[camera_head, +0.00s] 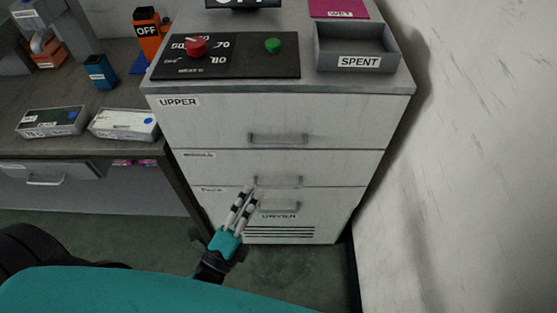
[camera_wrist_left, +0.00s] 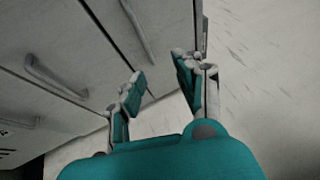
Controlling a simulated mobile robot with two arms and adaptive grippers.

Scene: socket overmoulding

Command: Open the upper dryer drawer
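The dryer is a pale grey cabinet with a stack of drawers. Its upper drawer (camera_head: 215,120), labelled UPPER, appears closed, its front flush with the cabinet. The upper drawer's bar handle (camera_head: 278,139) is uncovered. In the left wrist view, the upper handle (camera_wrist_left: 138,30) shows at the top, beyond the fingers. My left gripper (camera_head: 246,192) is in front of the lower drawers, below and left of the upper handle, and appears apart from it. In the left wrist view, the left gripper (camera_wrist_left: 158,68) is open and empty between its fingers. My right gripper is not in view.
The middle handle (camera_head: 278,181) and lower handle (camera_head: 280,206) project close to the left gripper. A white wall (camera_head: 460,160) stands right of the dryer. A desk (camera_head: 90,145) with trays stands left. A SPENT tray (camera_head: 357,62) and a control panel (camera_head: 225,57) sit on the dryer.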

